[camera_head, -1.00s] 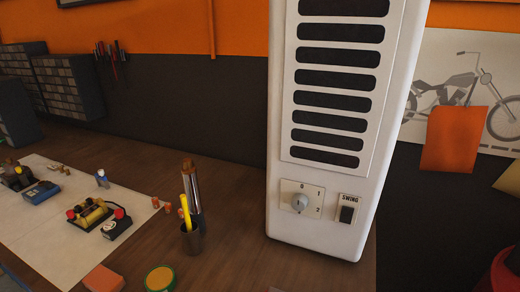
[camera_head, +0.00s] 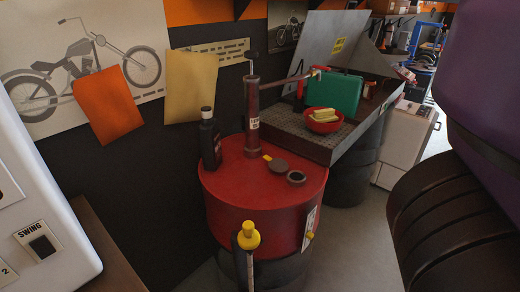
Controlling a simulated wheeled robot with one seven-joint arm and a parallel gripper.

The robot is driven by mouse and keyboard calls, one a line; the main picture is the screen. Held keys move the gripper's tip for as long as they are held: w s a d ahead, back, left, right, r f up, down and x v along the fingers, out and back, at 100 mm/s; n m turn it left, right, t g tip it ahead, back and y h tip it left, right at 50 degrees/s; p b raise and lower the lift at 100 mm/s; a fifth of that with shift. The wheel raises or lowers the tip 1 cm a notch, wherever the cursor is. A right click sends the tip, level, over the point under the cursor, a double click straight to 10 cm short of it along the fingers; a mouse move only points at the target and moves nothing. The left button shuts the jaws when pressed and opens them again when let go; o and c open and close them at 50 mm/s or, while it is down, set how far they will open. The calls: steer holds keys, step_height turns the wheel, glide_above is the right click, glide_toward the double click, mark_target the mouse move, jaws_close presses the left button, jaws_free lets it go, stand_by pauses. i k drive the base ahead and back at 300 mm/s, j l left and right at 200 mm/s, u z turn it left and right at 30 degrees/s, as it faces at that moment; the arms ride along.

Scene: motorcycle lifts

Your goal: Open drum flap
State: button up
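A red drum (camera_head: 262,222) stands on the floor in the middle of the view. On its top is a round dark flap or cap (camera_head: 278,165) with a small yellow tab, lying flat. Beside it is a dark ring-shaped fitting (camera_head: 296,178); I cannot tell whether it is a hole or a lid. An upright hand pump (camera_head: 251,110) with a long spout rises from the drum top. My gripper is not in view.
A black bottle (camera_head: 210,140) stands on the drum top at left. A yellow-topped post (camera_head: 248,236) stands in front. Behind right, a metal parts washer (camera_head: 343,152) holds a red bowl (camera_head: 323,122) and green case (camera_head: 340,100). A white heater-like unit (camera_head: 35,200) is at left.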

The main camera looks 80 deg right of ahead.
mark_target(278, 166)
steer(key=z, duration=0.45)
steer(key=l+z, duration=0.1)
steer(key=z, duration=0.75)
steer(key=i+z, duration=0.1)
steer(key=z, duration=0.35)
steer(key=i+l+z, duration=0.15)
steer(key=z, duration=0.2)
steer(key=i+j, duration=0.05)
steer(key=i, duration=0.05)
